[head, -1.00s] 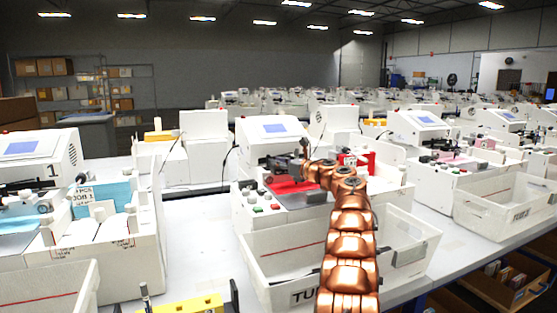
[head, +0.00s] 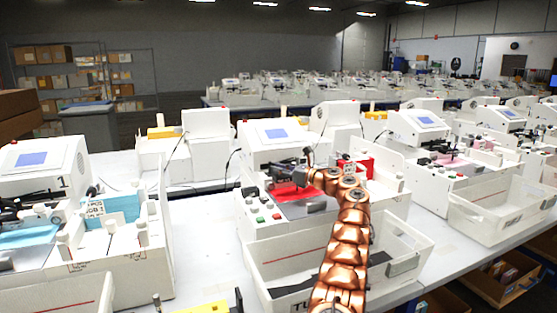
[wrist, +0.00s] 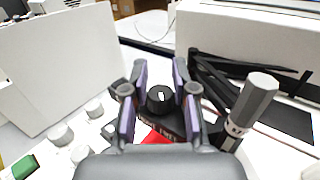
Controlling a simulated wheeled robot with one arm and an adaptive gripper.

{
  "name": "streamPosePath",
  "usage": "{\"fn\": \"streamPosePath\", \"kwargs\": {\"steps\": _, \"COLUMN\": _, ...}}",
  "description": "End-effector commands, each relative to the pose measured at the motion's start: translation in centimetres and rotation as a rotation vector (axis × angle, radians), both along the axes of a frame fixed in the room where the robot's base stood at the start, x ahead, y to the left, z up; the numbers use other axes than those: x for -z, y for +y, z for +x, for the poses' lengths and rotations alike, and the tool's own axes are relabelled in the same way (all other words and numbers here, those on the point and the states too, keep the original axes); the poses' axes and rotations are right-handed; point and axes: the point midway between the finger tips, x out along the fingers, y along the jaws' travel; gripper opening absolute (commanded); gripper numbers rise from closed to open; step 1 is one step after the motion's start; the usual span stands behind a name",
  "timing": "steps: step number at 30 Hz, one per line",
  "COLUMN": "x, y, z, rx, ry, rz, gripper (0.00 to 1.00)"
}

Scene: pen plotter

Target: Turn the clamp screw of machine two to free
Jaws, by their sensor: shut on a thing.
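Machine two (head: 273,140) is the white plotter in the middle of the head view, with a blue screen and a red sheet (head: 291,191) on its bed. My copper arm reaches up to its pen carriage (head: 290,170). In the wrist view the clamp screw (wrist: 160,98), a black knob with a white mark, sits between the fingers of my gripper (wrist: 160,100). The fingers are shut on the knob from both sides. The white mark points nearly up the picture. In the head view the knob is hidden behind my arm's end.
A grey-capped pen or cylinder (wrist: 250,105) stands close to the right of my gripper. White knobs (wrist: 60,135) and a green button (wrist: 22,168) are at left. A white bin (head: 400,245) stands before the machine. Machine one (head: 40,170) is at left.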

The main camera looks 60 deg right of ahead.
Motion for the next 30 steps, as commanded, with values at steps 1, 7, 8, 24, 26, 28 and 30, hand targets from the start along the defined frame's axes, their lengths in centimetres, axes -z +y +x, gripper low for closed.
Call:
{"fn": "streamPosePath", "kwargs": {"steps": 1, "x": -0.9, "y": -1.0, "z": -0.8, "rx": 0.02, "ry": -0.004, "rz": 0.001, "gripper": 0.0}}
{"fn": "streamPosePath", "kwargs": {"steps": 7, "x": -0.4, "y": -0.8, "z": -1.0, "rx": -0.001, "ry": 0.006, "rz": -0.005, "gripper": 0.0}}
{"fn": "streamPosePath", "kwargs": {"steps": 8, "x": -0.2, "y": -0.8, "z": -1.0, "rx": -0.005, "ry": 0.008, "rz": -0.005, "gripper": 0.0}}
{"fn": "streamPosePath", "kwargs": {"steps": 24, "x": 1.2, "y": -0.2, "z": -0.6, "rx": -0.033, "ry": 0.028, "rz": -0.005, "gripper": 0.0}}
{"fn": "streamPosePath", "kwargs": {"steps": 26, "x": 1.3, "y": -0.1, "z": -0.6, "rx": -0.034, "ry": 0.029, "rz": -0.005, "gripper": 0.0}}
{"fn": "streamPosePath", "kwargs": {"steps": 28, "x": 1.4, "y": -0.1, "z": -0.5, "rx": -0.036, "ry": 0.029, "rz": -0.004, "gripper": 0.0}}
{"fn": "streamPosePath", "kwargs": {"steps": 30, "x": 1.4, "y": 0.0, "z": -0.5, "rx": -0.037, "ry": 0.03, "rz": -0.003, "gripper": 0.0}}
